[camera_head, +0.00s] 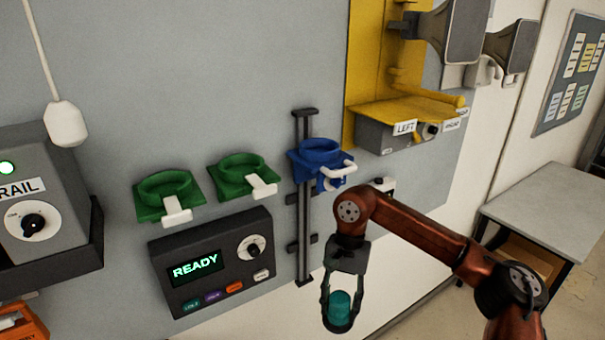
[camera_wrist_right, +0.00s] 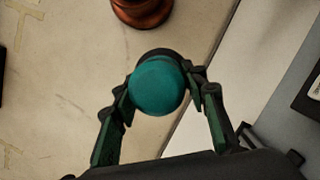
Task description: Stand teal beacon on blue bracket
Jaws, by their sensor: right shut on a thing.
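The teal beacon (camera_head: 339,308) has a rounded teal top and a dark base. My right gripper (camera_head: 338,318) is shut on it, with a finger on each side, below and a little right of the blue bracket. In the right wrist view the beacon (camera_wrist_right: 160,86) sits between the fingertips of my right gripper (camera_wrist_right: 158,92). The blue bracket (camera_head: 307,160) is a ring holder with a white lever at its right front, on a dark vertical rail. Its ring looks empty. The beacon is apart from the bracket. My left gripper is not in view.
Two green brackets (camera_head: 167,190) with white levers are left of the blue one. A dark READY panel (camera_head: 215,262) is below them. A yellow bracket (camera_head: 405,109) with horns is at upper right. A grey table (camera_head: 550,205) stands at right.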

